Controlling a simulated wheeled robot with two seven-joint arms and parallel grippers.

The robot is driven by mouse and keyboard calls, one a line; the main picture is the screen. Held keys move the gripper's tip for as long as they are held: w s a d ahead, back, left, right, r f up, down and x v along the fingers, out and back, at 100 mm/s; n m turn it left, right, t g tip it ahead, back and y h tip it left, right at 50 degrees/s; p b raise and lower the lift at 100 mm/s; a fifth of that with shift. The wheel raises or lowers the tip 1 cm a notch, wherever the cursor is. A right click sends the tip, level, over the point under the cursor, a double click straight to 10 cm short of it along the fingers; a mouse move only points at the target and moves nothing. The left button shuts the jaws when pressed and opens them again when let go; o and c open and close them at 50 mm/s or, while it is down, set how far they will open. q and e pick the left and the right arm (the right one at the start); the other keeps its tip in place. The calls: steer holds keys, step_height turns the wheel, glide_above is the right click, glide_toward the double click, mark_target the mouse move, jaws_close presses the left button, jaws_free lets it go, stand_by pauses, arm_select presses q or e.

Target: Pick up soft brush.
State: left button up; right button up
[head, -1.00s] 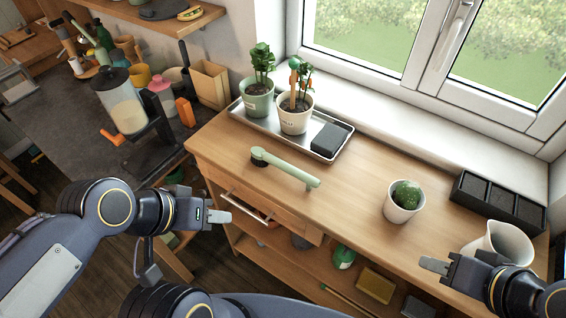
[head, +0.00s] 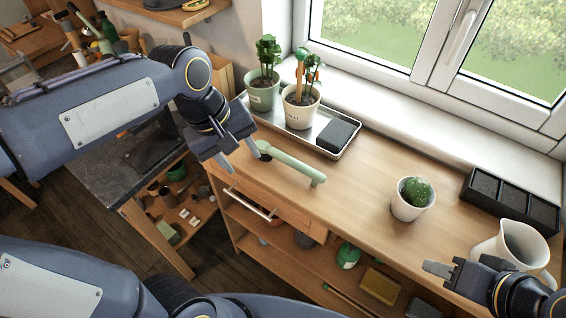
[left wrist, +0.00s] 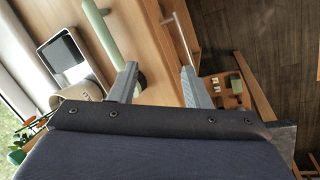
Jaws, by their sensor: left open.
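The soft brush, a pale green handle (head: 294,165) with a dark head, lies on the wooden counter in front of the metal tray. In the left wrist view its handle (left wrist: 102,32) runs toward the left finger, and the dark head is partly hidden behind that finger. My left gripper (head: 241,161) is open and empty, close to the head end of the brush. In the left wrist view the gripper (left wrist: 159,71) has its fingers apart, with the counter edge behind the gap. My right gripper (head: 428,268) is over the counter's front right, away from the brush; its jaw gap is unclear.
The metal tray (head: 349,150) holds two potted plants and a dark block. A potted cactus (head: 411,201), a white jug (head: 511,247) and a black sectioned box (head: 509,203) stand to the right. A drawer (head: 262,208) is below the brush. The middle counter is clear.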

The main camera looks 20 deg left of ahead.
mark_target(288, 158)
arm_select(q)
steer(key=w+d+f+n+y, duration=0.1)
steer(key=w+d+n, duration=0.1)
steer(key=w, duration=0.1)
steer(key=w+d+f+n+g+y+b, duration=0.1)
steer(key=w+d, duration=0.2)
steer(key=w+d+f+n+g, duration=0.1)
steer(key=w+d+n, duration=0.1)
steer(key=w, duration=0.1)
steer(key=shift+w+d+f+n+y, duration=0.25)
steer(key=shift+n+y, duration=0.05)
steer(key=shift+y, duration=0.1)
steer(key=shift+w+f, duration=0.1)
steer(key=shift+f, duration=0.2)
steer(key=f, duration=0.7)
steer(key=shift+w+a+f, duration=0.1)
steer(key=shift+w+a, duration=0.05)
steer(key=shift+w, duration=0.1)
jaws_close()
